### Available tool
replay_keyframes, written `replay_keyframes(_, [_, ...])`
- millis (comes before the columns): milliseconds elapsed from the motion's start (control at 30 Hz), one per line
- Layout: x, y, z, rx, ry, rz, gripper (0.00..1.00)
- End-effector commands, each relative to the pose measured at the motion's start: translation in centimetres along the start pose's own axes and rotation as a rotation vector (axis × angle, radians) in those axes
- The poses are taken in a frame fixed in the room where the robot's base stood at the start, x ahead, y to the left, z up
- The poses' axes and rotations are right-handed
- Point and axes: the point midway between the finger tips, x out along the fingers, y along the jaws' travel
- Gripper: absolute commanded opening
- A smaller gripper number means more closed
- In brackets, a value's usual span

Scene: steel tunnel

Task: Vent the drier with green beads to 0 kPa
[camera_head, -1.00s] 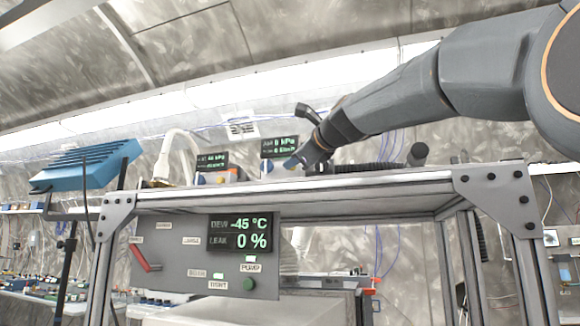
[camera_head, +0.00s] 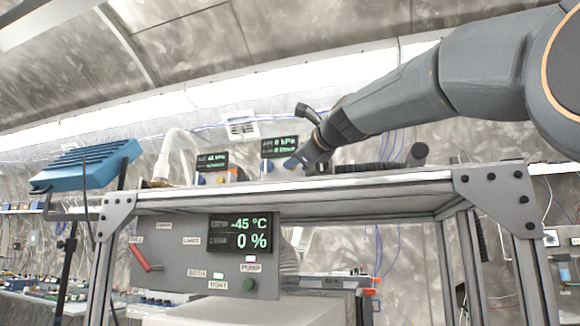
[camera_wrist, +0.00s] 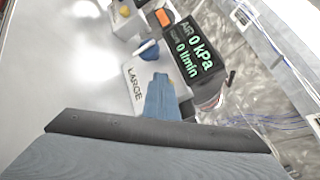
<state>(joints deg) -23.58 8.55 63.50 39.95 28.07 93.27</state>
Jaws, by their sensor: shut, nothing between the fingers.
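A light-coloured unit labelled LARGE (camera_wrist: 133,88) stands on the bench top. Its display (camera_wrist: 192,48) reads AIR 0 kPa and 0 l/min in the wrist view, and also shows 0 kPa in the head view (camera_head: 281,146). A blue knob (camera_wrist: 149,50) with a white pointer is on this unit. My gripper (camera_wrist: 160,80) is shut and empty, its blue-grey fingertips over the unit's front below the knob, with a small gap to the knob in the picture. Whether it touches the unit, I cannot tell. No green beads can be made out in either view.
A second unit with a display (camera_head: 212,161) stands to the left, by a white curved hose (camera_head: 172,150). A panel (camera_head: 178,262) under the bench top has a red lever (camera_head: 147,258) and a display reading -45 °C and 0 %. A blue finned box (camera_head: 86,165) is at left.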

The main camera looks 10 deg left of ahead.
Motion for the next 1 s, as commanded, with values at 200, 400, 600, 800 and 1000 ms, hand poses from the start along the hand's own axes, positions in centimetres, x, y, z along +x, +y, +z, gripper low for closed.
replay_keyframes(200, [0.0, 0.0, -0.1, 0.0, 0.001, -0.001, 0.0])
replay_keyframes(400, [0.0, 0.0, 0.0, 0.0, 0.001, -0.001, 0.0])
replay_keyframes(600, [-0.4, 0.3, 0.3, 0.0, 0.0, 0.0, 0.0])
replay_keyframes(800, [-1.2, 0.8, 0.9, 0.0, 0.0, 0.0, 0.0])
replay_keyframes(1000, [-1.4, 1.0, 1.0, 0.0, 0.0, 0.0, 0.0])
